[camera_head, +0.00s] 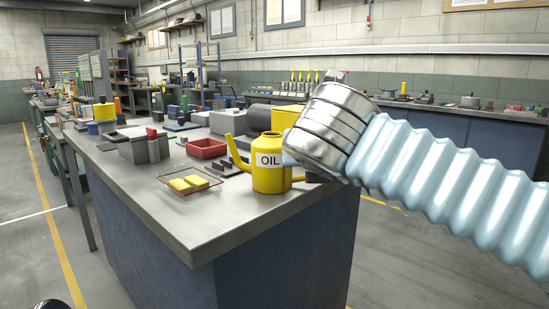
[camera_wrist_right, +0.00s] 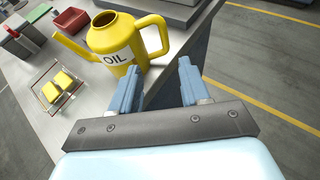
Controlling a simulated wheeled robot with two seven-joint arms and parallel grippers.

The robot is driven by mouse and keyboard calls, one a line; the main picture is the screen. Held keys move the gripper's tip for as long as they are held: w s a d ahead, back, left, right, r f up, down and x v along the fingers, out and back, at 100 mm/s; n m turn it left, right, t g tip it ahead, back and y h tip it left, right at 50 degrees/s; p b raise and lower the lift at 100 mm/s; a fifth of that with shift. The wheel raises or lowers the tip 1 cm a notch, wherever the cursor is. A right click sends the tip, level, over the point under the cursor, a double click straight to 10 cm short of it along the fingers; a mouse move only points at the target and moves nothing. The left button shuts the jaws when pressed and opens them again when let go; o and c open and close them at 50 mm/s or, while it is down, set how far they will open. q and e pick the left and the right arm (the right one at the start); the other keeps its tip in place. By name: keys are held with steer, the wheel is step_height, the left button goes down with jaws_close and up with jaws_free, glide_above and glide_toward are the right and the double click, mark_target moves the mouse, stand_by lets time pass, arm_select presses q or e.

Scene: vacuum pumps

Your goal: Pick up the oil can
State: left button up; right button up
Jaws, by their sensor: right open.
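The yellow oil can (camera_head: 268,172), labelled OIL, stands upright near the front right corner of the grey workbench (camera_head: 228,222). Its spout points left and its handle is on the right. The right wrist view shows the can (camera_wrist_right: 112,40) at the top, with the handle loop (camera_wrist_right: 163,36) ahead of the finger gap. My right gripper (camera_wrist_right: 159,66) is open, with nothing between its two blue fingers. In the head view my right wrist and arm cover most of the gripper and part of the handle. My left gripper is not in view.
A clear tray (camera_head: 166,182) with yellow sponges lies left of the can. A red bin (camera_head: 205,149) and a grey block-like fixture (camera_head: 147,148) stand behind it. The bench's front edge is close to the can. Open floor lies to the right.

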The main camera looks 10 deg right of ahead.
steer(key=x, duration=1.3)
steer(key=shift+w+d+f+b, duration=0.1)
steer(key=shift+w+d+b, duration=0.25)
steer(key=shift+d, duration=0.1)
steer(key=shift+s, duration=0.1)
jaws_close()
